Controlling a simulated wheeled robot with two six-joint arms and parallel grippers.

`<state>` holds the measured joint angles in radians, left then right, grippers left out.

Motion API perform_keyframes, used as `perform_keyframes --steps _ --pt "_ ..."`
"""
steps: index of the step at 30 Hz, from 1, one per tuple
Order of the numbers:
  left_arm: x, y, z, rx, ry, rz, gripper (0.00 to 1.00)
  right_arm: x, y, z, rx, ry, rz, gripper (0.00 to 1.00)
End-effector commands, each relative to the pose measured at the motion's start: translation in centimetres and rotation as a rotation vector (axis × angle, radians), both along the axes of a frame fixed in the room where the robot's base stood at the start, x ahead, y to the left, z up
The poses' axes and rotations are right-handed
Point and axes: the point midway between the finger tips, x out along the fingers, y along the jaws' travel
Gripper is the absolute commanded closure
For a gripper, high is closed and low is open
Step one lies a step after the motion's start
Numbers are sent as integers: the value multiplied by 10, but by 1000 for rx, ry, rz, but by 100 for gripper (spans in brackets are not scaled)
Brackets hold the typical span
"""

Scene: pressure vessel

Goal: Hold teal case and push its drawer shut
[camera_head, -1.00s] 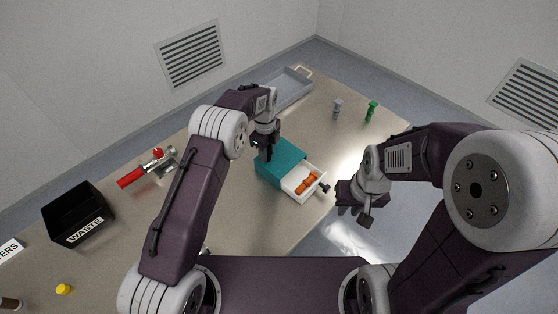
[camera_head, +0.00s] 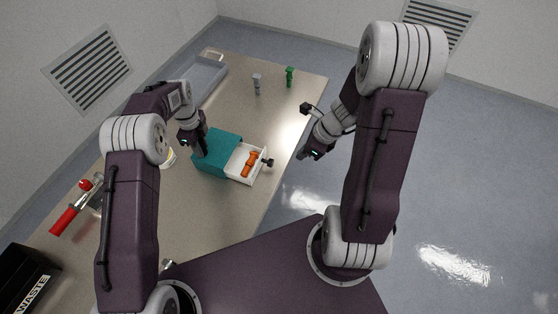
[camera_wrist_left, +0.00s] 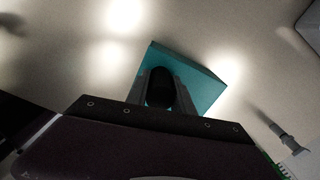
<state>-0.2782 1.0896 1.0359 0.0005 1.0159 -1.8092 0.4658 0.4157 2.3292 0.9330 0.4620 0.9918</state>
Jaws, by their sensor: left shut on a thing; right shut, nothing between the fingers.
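The teal case (camera_head: 218,150) sits on the table with its white drawer (camera_head: 257,174) pulled out toward the right. An orange object (camera_head: 249,163) lies in the drawer, and a dark knob (camera_head: 267,162) sticks out from the drawer's front. My left gripper (camera_head: 201,153) is shut on the case at its back left part. The case (camera_wrist_left: 205,82) also shows between and beyond the fingers in the left wrist view. My right gripper (camera_head: 310,155) is shut and empty, to the right of the drawer, apart from it and beyond the table edge.
A grey bolt-like part (camera_head: 257,84) and a green one (camera_head: 290,76) stand on the far table. A grey tray (camera_head: 205,78) is at the back. A red-handled clamp (camera_head: 70,215) and a black waste bin (camera_head: 25,280) are at left. The table right of the case is clear.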

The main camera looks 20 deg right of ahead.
Motion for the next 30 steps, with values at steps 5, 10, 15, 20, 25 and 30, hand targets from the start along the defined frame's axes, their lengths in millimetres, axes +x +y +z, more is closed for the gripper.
perform_keyframes --steps 5,10,15,20,25,30 --pt "0 0 0 0 1 0 100 3 5 -12 3 2 5 100" --pt "0 0 0 0 0 0 100 10 15 -44 3 7 6 100" --pt "0 0 0 0 0 0 100 18 25 -77 1 7 8 100" --pt "0 0 0 0 0 0 100 33 39 -93 -4 -1 14 100" --pt "0 0 0 0 1 0 100 47 54 -93 -3 -1 12 100" --pt "0 0 0 0 1 0 100 52 58 -92 -2 -1 8 100"
